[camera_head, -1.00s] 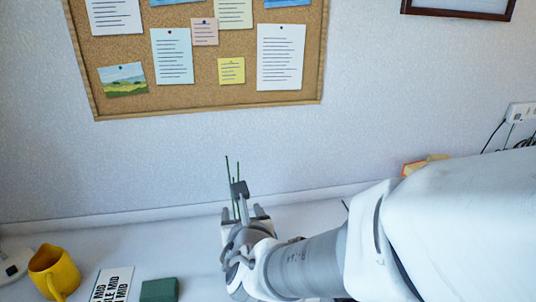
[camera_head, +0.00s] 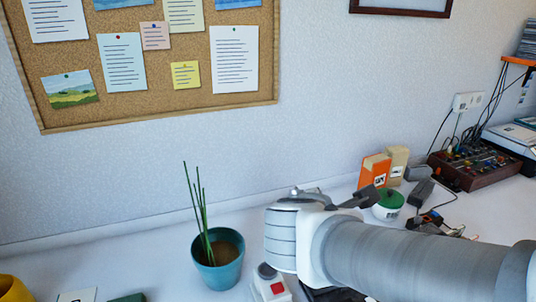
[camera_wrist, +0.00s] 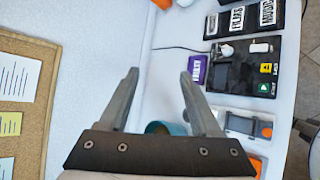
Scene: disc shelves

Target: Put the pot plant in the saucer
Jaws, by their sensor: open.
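The pot plant (camera_head: 217,262), a teal pot with dark soil and thin green stems, stands upright on the white desk, left of my arm. My gripper (camera_head: 366,197) is to its right and apart from it, partly seen edge-on near a green and white container (camera_head: 388,205). In the wrist view my gripper (camera_wrist: 160,74) has its two fingers spread wide with nothing between the tips. A teal piece (camera_wrist: 158,128) shows behind the gripper's base, mostly hidden; it looks like the pot. I cannot make out a saucer in either view.
A yellow mug (camera_head: 14,290) is at the lower left. A red-buttoned box (camera_head: 271,284) is right of the pot. Orange and tan boxes (camera_head: 374,171) and a mixer (camera_head: 474,167) stand farther right. A purple item (camera_wrist: 195,69) and dark device (camera_wrist: 240,68) show in the wrist view.

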